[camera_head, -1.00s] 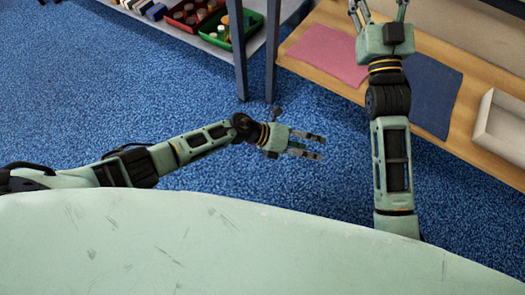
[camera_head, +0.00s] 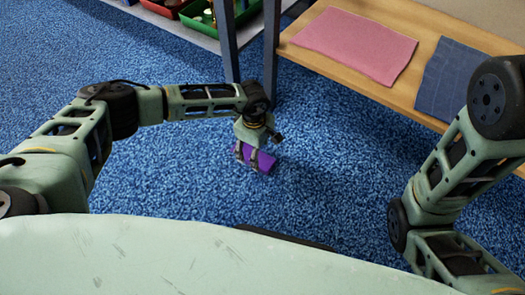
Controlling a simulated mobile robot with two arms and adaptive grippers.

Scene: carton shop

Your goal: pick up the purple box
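The purple box (camera_head: 266,161) is small and sits at my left gripper (camera_head: 250,157), near the middle of the head view. My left gripper points down, with two fingers across the near face of the box. It looks shut on the box, and the fingers and palm hide part of it. The box lies slightly tilted in the picture, with blue carpet behind it; whether it touches the floor is hard to tell. My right arm is at the right, and its gripper is out of view.
A wooden table (camera_head: 424,109) at the upper right carries a pink mat (camera_head: 357,44) and a dark blue mat (camera_head: 458,84). A grey leg (camera_head: 272,50) stands just behind my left gripper. A green tray (camera_head: 219,20) and a red tray (camera_head: 166,6) are at the top. Blue carpet around the box is clear.

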